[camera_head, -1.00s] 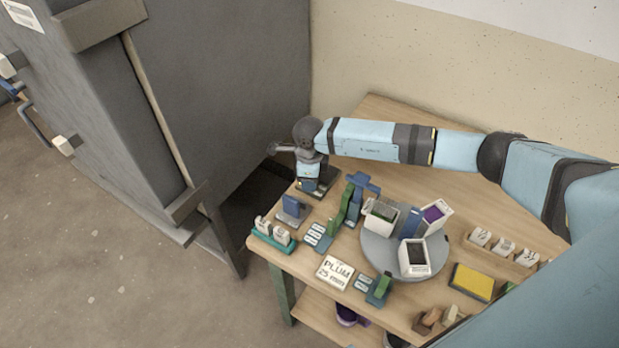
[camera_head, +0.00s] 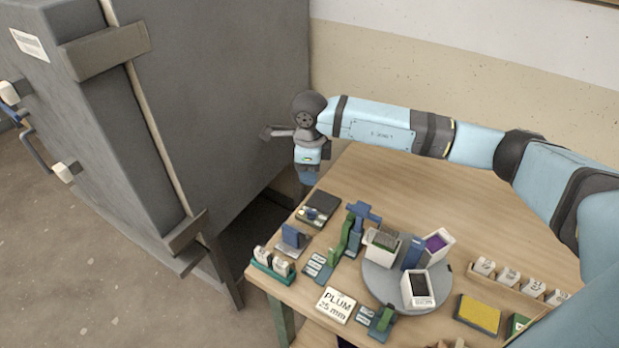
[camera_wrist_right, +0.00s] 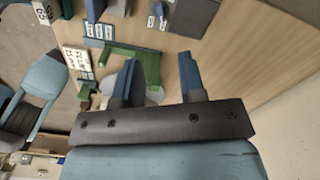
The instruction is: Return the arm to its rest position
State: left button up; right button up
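My right arm reaches in from the right of the head view, across the back of the table. Its gripper (camera_head: 308,176) hangs fingers down beside the table's far left corner, close to the grey cabinet. The right wrist view shows its two blue fingers (camera_wrist_right: 158,80) spread apart with nothing held between them. Below it, a dark flat device (camera_head: 322,200) with a small blue piece and a yellow piece at its front lies on the table (camera_head: 400,185). My left gripper is not in view.
The grey cabinet (camera_head: 225,90) stands left of the gripper. A grey turntable (camera_head: 378,285) carries several white containers. Green and blue stands, a "PLUM 25 mm" card (camera_head: 336,305) and a yellow sponge (camera_head: 478,313) sit around it. The table's back is clear.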

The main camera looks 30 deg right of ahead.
dwell(0.4)
